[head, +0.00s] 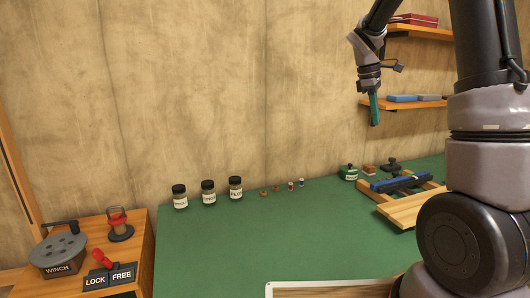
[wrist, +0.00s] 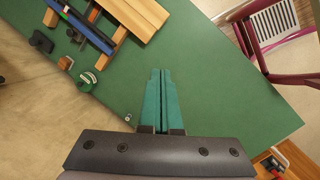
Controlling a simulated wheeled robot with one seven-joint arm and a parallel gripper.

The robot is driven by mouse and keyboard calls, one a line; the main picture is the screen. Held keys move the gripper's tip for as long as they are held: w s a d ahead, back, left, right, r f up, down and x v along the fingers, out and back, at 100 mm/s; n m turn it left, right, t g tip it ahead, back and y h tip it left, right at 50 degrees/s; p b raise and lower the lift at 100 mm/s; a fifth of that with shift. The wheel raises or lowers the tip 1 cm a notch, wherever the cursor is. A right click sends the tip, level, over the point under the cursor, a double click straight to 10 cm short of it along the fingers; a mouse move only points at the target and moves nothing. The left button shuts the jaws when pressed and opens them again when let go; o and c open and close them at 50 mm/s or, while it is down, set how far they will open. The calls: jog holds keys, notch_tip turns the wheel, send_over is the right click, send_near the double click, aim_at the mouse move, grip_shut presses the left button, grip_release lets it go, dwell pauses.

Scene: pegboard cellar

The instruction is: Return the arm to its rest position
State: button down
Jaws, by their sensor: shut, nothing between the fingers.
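My gripper (head: 374,110) has teal fingers and hangs pointing down in the upper right of the head view, above the back right of the green bench. In the wrist view my gripper (wrist: 160,75) shows its two teal fingers side by side and pressed together, with nothing between them. It is apart from the bench top and touches nothing that I can see. My arm fills the right side of the head view and hides part of the bench there.
The green bench (head: 250,245) holds jars (head: 208,192), a green-based stamp (head: 348,173) and a wooden frame with a blue bar (head: 400,182). Shelves (head: 420,104) are behind my gripper. A winch (head: 60,252) stands left. A chair (wrist: 275,25) is beside the bench.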

jog(key=s+a+r+m+t+y, duration=0.1)
jog(key=s+a+r+m+t, duration=0.1)
jog(key=s+m, duration=0.3)
jog(key=s+a+r+m+t+y, duration=0.2)
jog(key=s+a+r+m, duration=0.2)
jog(key=s, duration=0.8)
jog(key=s+a+r+m+t+y, duration=0.2)
jog(key=s+a+r+m+t, duration=0.1)
jog(key=s+m, duration=0.3)
jog(key=shift+s+a, duration=0.35)
jog(key=shift+s, duration=0.85)
